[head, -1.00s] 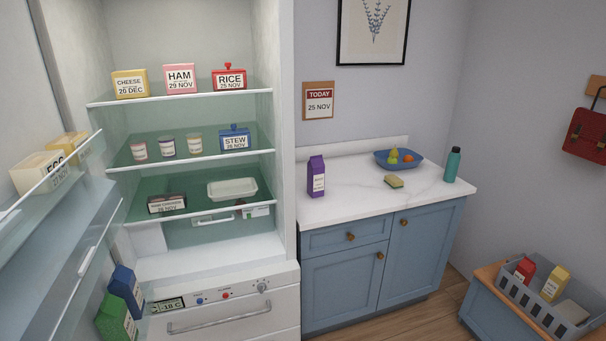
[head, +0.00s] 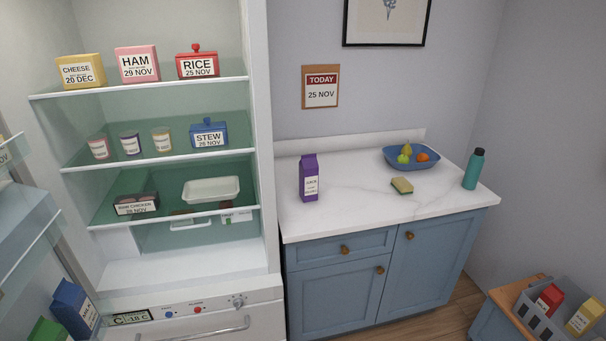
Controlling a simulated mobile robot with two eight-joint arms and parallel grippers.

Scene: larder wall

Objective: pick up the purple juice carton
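The purple juice carton (head: 309,178) stands upright on the white marble counter (head: 360,212), near its left end beside the fridge. It has a pale label on its front and nothing touches it. Neither of my grippers shows in the head view.
The open fridge (head: 262,140) stands left of the counter, its door swung out at the far left. A yellow and green sponge (head: 402,186), a blue fruit bowl (head: 392,160) and a teal bottle (head: 474,169) share the counter. A grey crate (head: 527,309) sits low at right. Counter space around the carton is clear.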

